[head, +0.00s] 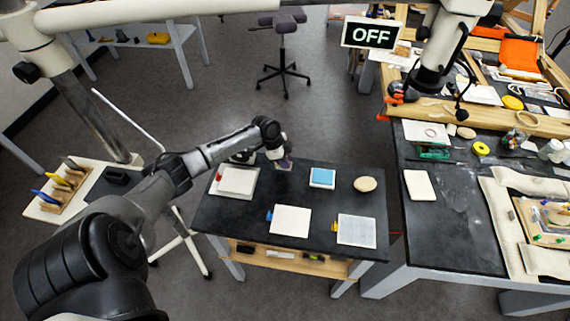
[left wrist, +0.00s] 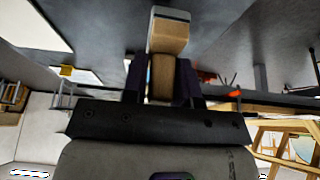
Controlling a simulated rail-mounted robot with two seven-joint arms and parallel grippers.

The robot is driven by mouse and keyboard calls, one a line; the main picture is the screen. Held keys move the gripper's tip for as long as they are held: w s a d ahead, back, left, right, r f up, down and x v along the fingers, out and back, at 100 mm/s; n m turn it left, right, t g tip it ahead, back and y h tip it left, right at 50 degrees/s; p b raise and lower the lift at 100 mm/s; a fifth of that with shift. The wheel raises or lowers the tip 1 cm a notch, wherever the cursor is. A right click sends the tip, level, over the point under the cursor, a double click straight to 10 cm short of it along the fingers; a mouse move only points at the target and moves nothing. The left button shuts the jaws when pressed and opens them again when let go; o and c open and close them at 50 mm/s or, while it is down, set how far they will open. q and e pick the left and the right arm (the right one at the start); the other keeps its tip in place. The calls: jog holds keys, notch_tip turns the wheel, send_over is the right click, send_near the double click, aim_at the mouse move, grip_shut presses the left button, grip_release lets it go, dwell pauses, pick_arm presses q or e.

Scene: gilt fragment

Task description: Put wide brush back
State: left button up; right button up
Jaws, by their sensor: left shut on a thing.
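My left gripper (head: 281,160) is over the far edge of the small dark table (head: 250,215), near its middle. In the left wrist view, its two dark fingers (left wrist: 162,80) are closed on the tan handle of a wide brush (left wrist: 168,38). The brush has a broad tan block and a pale grey end, pointing away from the gripper. In the head view the brush is small and mostly hidden by the gripper. I cannot tell whether its end touches the table.
The table holds white pads (head: 291,221), a blue-topped box (head: 322,177), a round tan piece (head: 365,184) and a grey textured sheet (head: 356,231). A wooden rack (head: 62,192) with coloured-handled tools stands at left. A larger, cluttered workbench (head: 455,220) is at right.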

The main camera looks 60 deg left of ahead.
pick_arm(q)
jog(key=shift+f, duration=1.3)
jog(key=shift+f, duration=0.2)
jog(key=o, duration=0.8)
jog(key=shift+r, duration=0.15)
jog(key=p+v, duration=0.1)
jog(key=v, duration=1.1)
